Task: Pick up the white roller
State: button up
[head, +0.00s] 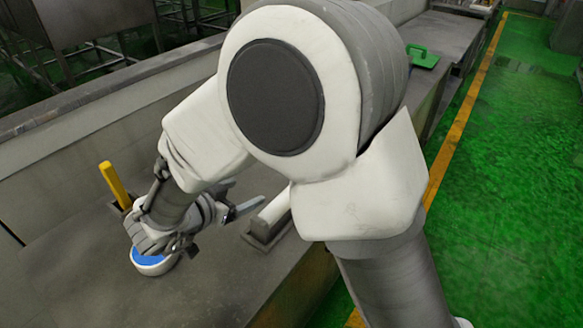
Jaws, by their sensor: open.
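The white roller (274,207) lies tilted in a small dark holder (262,236) on the grey worktop, in the middle of the head view. Its right end is hidden behind my arm. My gripper (228,221) is open, just left of the roller, with its fingers pointing right. The upper finger appears close to the roller's left end. I cannot tell whether they touch. I see nothing held between the fingers.
A yellow upright bar (115,186) stands at the left. A low wall (95,130) runs behind the worktop. The worktop's front is clear. A green item (422,57) lies farther back.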

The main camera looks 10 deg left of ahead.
aim_at(276, 202)
notch_tip(276, 202, down, 3)
jog(key=s+h, duration=0.2)
jog(key=s, duration=0.1)
jog(key=shift+g, duration=0.4)
jog(key=b+x, duration=0.1)
jog(key=x, duration=0.5)
jog(key=b+x, duration=0.1)
jog(key=x, duration=0.5)
jog(key=shift+d+r, duration=0.1)
jog(key=shift+d, duration=0.2)
jog(key=shift+d+r+b+x, duration=0.15)
jog(key=shift+b+x, duration=0.1)
jog(key=shift+x, duration=1.15)
jog(key=shift+d+r+b+x, duration=0.15)
jog(key=shift+b+x, duration=0.05)
jog(key=shift+x, duration=1.15)
grip_shut()
jog(key=shift+r, duration=0.1)
